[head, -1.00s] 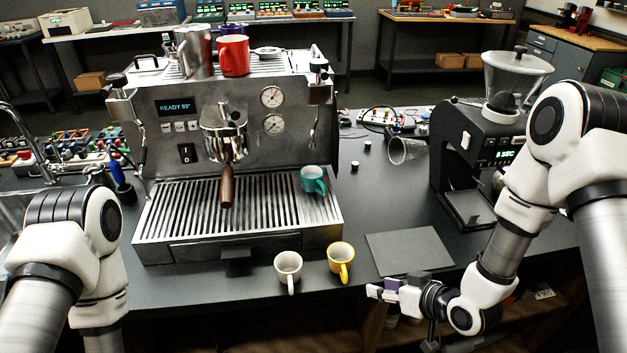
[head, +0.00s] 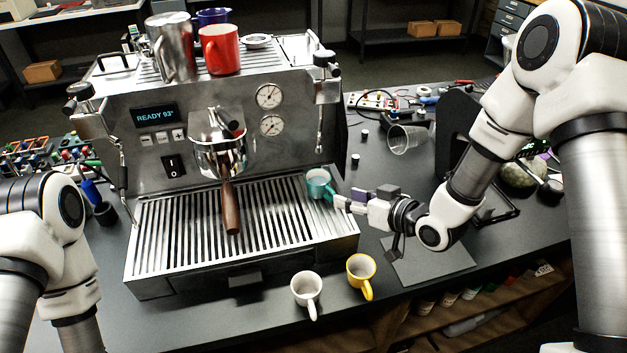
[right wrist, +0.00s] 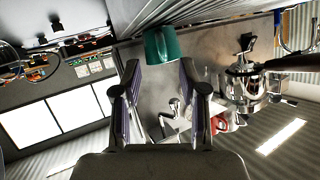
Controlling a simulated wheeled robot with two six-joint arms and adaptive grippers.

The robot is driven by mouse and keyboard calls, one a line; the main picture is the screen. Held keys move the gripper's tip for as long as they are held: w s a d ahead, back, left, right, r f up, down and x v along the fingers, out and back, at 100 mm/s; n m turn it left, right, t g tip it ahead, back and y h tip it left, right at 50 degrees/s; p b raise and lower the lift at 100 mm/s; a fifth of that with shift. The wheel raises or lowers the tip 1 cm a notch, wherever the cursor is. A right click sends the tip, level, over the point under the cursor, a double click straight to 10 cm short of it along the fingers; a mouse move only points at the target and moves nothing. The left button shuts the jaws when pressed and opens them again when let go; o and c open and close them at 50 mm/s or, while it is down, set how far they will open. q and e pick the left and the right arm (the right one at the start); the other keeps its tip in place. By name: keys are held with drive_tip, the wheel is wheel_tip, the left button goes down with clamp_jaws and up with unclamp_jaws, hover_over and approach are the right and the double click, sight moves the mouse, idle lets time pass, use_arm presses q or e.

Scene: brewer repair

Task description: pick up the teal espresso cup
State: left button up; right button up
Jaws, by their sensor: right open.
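The teal espresso cup (head: 318,180) stands upright on the right end of the machine's drip tray (head: 165,235). Its handle points toward the front right. My right gripper (head: 340,203) is open, with its fingertips close beside the cup's handle side, at the right in the head view. In the right wrist view the cup (right wrist: 161,44) shows just beyond and between the two open fingertips (right wrist: 159,70). Nothing is between the fingers. Of my left arm only the links show at the left edge; its gripper is out of view.
A white cup (head: 307,286) and a yellow cup (head: 361,270) stand on the counter in front of the tray. The portafilter handle (head: 230,208) hangs over the tray, left of the teal cup. A clear tumbler (head: 405,139) lies behind my right gripper.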

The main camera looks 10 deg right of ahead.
sight(333, 191)
drive_tip(key=shift+w+a+r+p, duration=0.1)
drive_tip(key=shift+w+a+p, duration=0.6)
drive_tip(key=shift+p, duration=0.2)
drive_tip(key=x, duration=0.3)
drive_tip(key=shift+w+a+f+p, duration=0.15)
drive_tip(key=shift+w+f+p, duration=0.1)
drive_tip(key=shift+f+p, duration=0.1)
drive_tip(key=shift+w+a+f, duration=0.1)
drive_tip(key=shift+w, duration=0.15)
drive_tip(key=shift+s, duration=0.2)
drive_tip(key=shift+c, duration=0.6)
drive_tip(key=shift+s+d, duration=0.15)
drive_tip(key=shift+d, duration=0.15)
clamp_jaws()
drive_tip(key=shift+a, duration=0.15)
